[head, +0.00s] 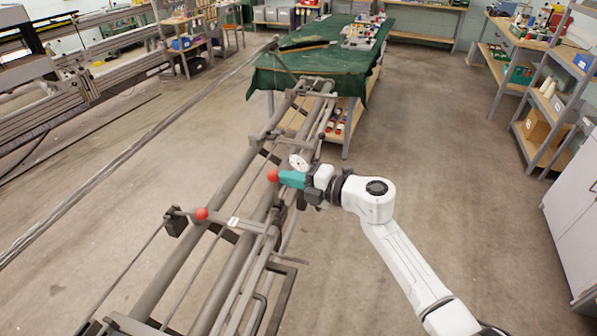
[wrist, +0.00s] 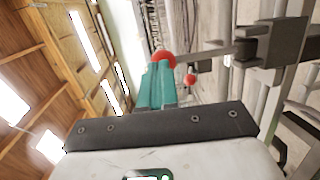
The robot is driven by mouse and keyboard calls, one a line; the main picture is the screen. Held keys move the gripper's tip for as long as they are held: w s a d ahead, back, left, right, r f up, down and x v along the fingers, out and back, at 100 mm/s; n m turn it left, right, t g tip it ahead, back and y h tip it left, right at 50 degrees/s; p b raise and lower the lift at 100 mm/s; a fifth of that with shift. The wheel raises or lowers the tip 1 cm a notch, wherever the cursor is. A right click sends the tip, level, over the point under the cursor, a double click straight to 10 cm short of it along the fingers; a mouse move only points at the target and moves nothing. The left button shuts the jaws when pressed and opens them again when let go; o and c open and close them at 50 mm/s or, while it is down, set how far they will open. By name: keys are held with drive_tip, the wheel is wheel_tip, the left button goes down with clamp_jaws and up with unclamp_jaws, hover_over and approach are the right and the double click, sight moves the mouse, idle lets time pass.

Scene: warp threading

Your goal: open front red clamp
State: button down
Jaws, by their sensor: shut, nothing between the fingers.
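Two red ball knobs show on the metal loom frame (head: 215,270). One red knob (head: 272,175) is right at the tips of my gripper (head: 288,179), which has teal fingers. The other red knob (head: 201,214) is nearer and to the left, on a lever beside a dark block. In the wrist view my gripper (wrist: 157,85) is shut and empty, its teal fingers side by side. A red knob (wrist: 163,57) shows just beyond the fingertips, partly hidden by them; I cannot tell if they touch. A second red knob (wrist: 190,80) appears smaller, farther off.
A dark clamp block (wrist: 275,42) on a bar is at the right of the wrist view. Long rails run along the frame towards a table with a green cloth (head: 310,68). Shelves (head: 550,110) stand at the right. The floor (head: 455,180) right of my arm is clear.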

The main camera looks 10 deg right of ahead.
drive_tip(key=shift+w+a+r+p, duration=0.3)
drive_tip(key=shift+w+a, duration=0.05)
drive_tip(key=shift+a, duration=0.2)
